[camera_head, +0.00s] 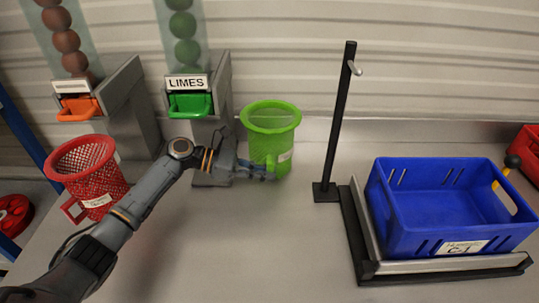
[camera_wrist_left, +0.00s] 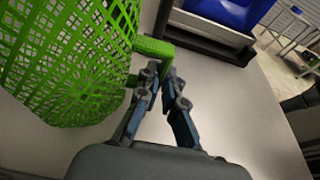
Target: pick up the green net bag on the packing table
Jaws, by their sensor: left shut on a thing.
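The green net bag (camera_head: 270,135) is a basket-like mesh container with a wide rim and a pale label. My left gripper (camera_head: 268,174) is at the bag's lower front. In the left wrist view the gripper (camera_wrist_left: 160,75) is shut on the bag's green handle (camera_wrist_left: 153,47), with the mesh body (camera_wrist_left: 75,60) to the left. I cannot tell whether the bag's base touches the table. My right gripper is in neither view.
A red net basket (camera_head: 90,175) stands at the left, close to my left arm. A black post with a hook (camera_head: 335,130) stands right of the green bag. A blue crate (camera_head: 440,220) sits on a black-framed stand at the right. The table's front middle is clear.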

